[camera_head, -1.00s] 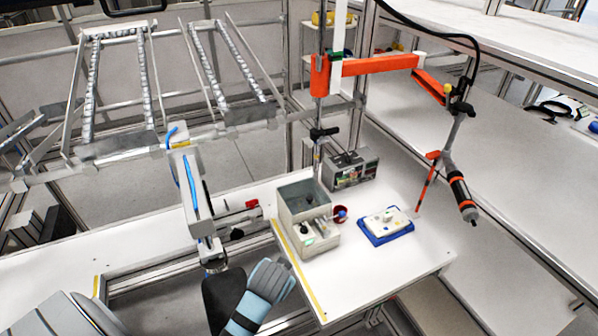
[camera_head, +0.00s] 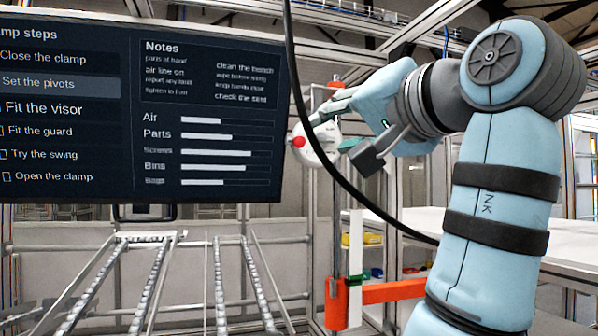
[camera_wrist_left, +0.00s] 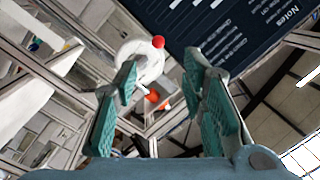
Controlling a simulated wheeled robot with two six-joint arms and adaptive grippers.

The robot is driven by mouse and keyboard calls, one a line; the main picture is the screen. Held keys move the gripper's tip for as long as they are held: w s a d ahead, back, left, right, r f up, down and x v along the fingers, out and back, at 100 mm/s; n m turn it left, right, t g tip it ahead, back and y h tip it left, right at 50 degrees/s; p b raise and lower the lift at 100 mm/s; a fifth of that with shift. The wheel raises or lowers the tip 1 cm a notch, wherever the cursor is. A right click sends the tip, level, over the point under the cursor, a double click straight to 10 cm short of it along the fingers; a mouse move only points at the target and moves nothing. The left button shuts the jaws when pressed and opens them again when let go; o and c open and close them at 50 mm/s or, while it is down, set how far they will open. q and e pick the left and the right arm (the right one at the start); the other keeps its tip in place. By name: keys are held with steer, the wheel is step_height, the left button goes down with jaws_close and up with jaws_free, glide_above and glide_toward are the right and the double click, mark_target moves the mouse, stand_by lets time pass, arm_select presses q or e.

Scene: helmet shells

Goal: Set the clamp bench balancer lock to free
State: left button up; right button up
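The balancer (camera_head: 318,148) is a white round body with a red knob (camera_head: 298,141) on its left face, hanging high beside the screen. My left gripper (camera_head: 338,133) reaches it from the right, with its fingers spread near the white body. In the left wrist view the balancer (camera_wrist_left: 139,58) and its red knob (camera_wrist_left: 158,42) show just beyond the fingertips of my left gripper (camera_wrist_left: 163,68). The balancer lies nearer the left finger and partly behind it. Whether a finger touches it, I cannot tell. The clamp bench and my right gripper are out of view.
A dark screen (camera_head: 215,100) with steps and notes stands close to the left of the balancer. A black cable (camera_head: 325,165) runs down across the view. An orange arm (camera_head: 385,291) on a post is below. Roller rails (camera_head: 235,285) are at the lower left.

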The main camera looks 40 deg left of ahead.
mark_target(302, 140)
arm_select(q)
steer(key=p+x, duration=0.2)
steer(key=x, duration=0.5)
steer(key=p+x, duration=0.2)
steer(key=x, duration=0.5)
steer(key=shift+w+d+r, duration=0.15)
steer(key=shift+w+r, duration=0.05)
steer(key=shift+a, duration=0.4)
steer(key=shift+w+d, duration=0.1)
steer(key=shift+d, duration=0.1)
steer(key=shift+w, duration=0.1)
steer(key=shift+c, duration=1.2)
jaws_close()
